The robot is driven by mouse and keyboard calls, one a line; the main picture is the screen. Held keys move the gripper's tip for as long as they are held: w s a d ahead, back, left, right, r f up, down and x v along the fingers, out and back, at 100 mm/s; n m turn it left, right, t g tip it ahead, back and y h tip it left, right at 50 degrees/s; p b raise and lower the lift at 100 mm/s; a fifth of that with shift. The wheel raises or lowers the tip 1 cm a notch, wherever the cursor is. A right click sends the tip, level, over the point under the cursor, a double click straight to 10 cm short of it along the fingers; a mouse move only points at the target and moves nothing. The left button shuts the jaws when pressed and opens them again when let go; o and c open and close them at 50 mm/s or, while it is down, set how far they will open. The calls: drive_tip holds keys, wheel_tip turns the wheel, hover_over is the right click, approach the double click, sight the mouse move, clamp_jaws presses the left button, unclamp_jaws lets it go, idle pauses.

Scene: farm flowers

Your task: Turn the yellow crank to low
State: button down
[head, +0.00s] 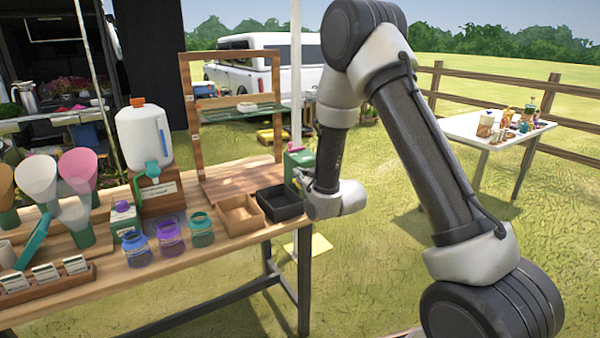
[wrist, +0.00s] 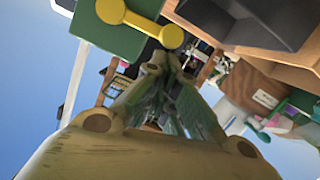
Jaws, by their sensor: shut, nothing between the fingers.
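The yellow crank (wrist: 140,22) shows at the top of the wrist view, a bar with a round knob at each end. It is mounted on the face of a green box (wrist: 92,32). The box also stands at the right end of the wooden table in the head view (head: 299,158), partly hidden by my arm; the crank cannot be made out there. My gripper (wrist: 168,66) is shut and empty. In the wrist view its fingertips appear just below the crank's lower right knob; I cannot tell whether they touch. No low marking is readable.
A black tray (head: 283,207) and a wooden tray (head: 240,222) sit left of the green box. Jars (head: 170,240), a white jug (head: 145,142) and paper cones stand further left on the table (head: 190,264).

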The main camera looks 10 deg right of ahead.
drive_tip(key=shift+s+a+f+n, duration=0.1)
drive_tip(key=shift+a+f+n, duration=0.1)
drive_tip(key=shift+f+n, duration=0.3)
idle(0.4)
drive_tip(key=f+n, duration=0.1)
drive_tip(key=f+n+h, duration=0.1)
drive_tip(key=f+n, duration=0.1)
drive_tip(key=shift+s+a+f+t, duration=0.1)
drive_tip(key=shift+a+f+t, duration=0.15)
drive_tip(key=shift+t, duration=0.15)
drive_tip(key=shift+f+n+h, duration=0.3)
drive_tip(key=shift+f+n, duration=0.1)
drive_tip(key=shift+n, duration=0.4)
drive_tip(key=shift+d+f+n+t, duration=0.1)
drive_tip(key=shift+f+n+t, duration=0.3)
drive_tip(key=shift+n, duration=0.7)
